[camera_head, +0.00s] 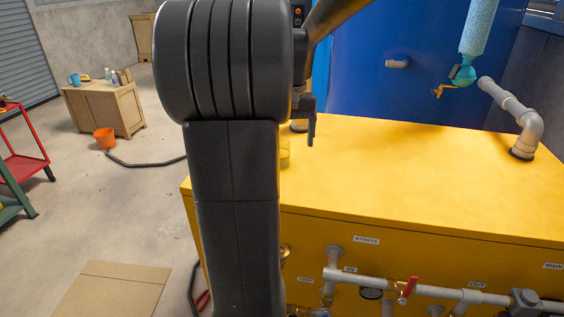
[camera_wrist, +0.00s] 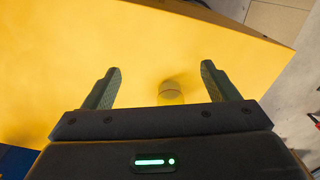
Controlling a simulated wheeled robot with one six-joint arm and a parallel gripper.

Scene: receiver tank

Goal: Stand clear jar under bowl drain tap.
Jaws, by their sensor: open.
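The clear jar (camera_head: 285,158) stands on the yellow cabinet top, just right of my arm, which hides part of it; the yellow shows through it. In the wrist view the jar (camera_wrist: 170,92) appears between and beyond the two fingers of my gripper (camera_wrist: 160,72), which is open and empty. In the head view one dark finger of my gripper (camera_head: 309,128) shows above the cabinet top near the jar; the rest is hidden by my arm. The bowl (camera_head: 463,75) hangs at upper right under a pale blue cylinder, with an orange drain tap (camera_head: 440,91) at its lower left.
The yellow cabinet top (camera_head: 420,180) is largely bare between jar and tap. A grey elbow pipe (camera_head: 528,135) rises at its right end. The blue tank (camera_head: 360,90) stands behind. Pipes and a red-handled valve (camera_head: 408,289) run along the cabinet front.

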